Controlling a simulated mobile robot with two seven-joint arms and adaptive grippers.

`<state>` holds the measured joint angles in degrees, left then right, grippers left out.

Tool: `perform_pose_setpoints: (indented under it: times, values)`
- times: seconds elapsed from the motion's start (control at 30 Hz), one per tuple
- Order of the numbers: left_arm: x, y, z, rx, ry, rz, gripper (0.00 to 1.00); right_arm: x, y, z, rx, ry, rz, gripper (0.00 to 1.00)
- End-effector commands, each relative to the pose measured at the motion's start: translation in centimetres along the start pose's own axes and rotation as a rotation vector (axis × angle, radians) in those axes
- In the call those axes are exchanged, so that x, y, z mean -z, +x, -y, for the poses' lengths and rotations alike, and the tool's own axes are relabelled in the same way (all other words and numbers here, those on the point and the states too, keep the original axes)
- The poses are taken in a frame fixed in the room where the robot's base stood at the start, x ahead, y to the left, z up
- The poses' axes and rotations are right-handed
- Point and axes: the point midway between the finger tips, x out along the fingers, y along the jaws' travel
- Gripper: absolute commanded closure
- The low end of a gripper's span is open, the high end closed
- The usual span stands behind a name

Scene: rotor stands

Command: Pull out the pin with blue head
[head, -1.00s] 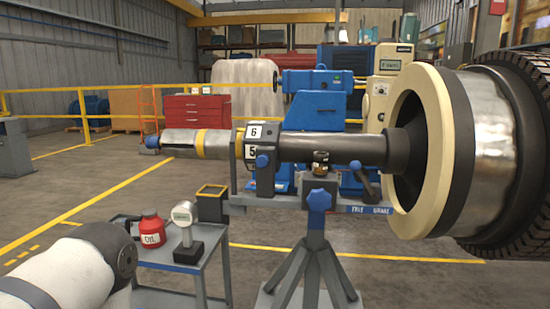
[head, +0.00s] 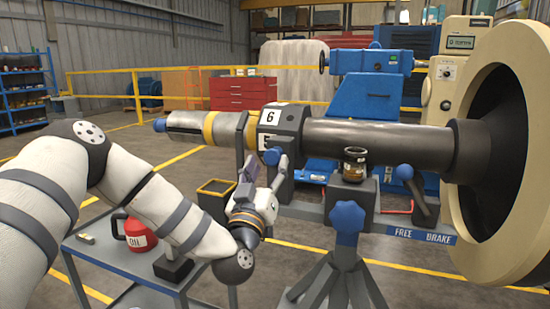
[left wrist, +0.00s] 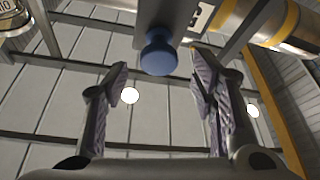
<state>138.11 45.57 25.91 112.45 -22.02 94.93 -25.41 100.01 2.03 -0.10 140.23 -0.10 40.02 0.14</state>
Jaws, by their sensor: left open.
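The pin's round blue head (head: 271,157) shows in the head view under the dark collar marked 6 on the shaft. In the left wrist view the blue head (left wrist: 158,55) points toward the camera, at the top centre. My left gripper (head: 259,172) is just below and beside it in the head view, reaching up from the left. In the left wrist view my left gripper (left wrist: 162,82) is open and empty, its fingers spread either side of the line to the head, which looks slightly beyond the tips. The pin's shank is hidden. My right gripper is not in view.
A stand with a blue knob (head: 346,217) and a brake lever (head: 411,186) are right of the gripper. A small jar (head: 355,164) sits on the stand. A cart (head: 140,278) with a red oil can (head: 135,233) is below my left arm.

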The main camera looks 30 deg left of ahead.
Motion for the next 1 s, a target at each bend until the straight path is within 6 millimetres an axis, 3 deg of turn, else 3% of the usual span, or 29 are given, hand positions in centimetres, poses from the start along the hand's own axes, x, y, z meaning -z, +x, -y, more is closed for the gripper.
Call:
perform_pose_setpoints:
  times: [0.2,0.5,0.53,0.77,1.0]
  values:
    - [-0.2,3.4,0.0,-0.001,0.000,0.003,0.48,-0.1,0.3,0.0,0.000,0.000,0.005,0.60]
    - [-0.1,4.0,-0.1,-0.002,-0.002,0.004,0.48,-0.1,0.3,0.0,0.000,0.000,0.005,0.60]
    - [-0.1,4.0,-0.1,-0.002,-0.001,0.004,0.50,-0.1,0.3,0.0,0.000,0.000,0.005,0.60]
    - [-0.2,3.9,-0.1,-0.002,-0.001,0.004,1.00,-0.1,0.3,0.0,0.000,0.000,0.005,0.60]
    - [-0.1,3.9,-0.1,-0.002,-0.001,0.004,1.00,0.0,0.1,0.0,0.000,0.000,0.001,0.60]
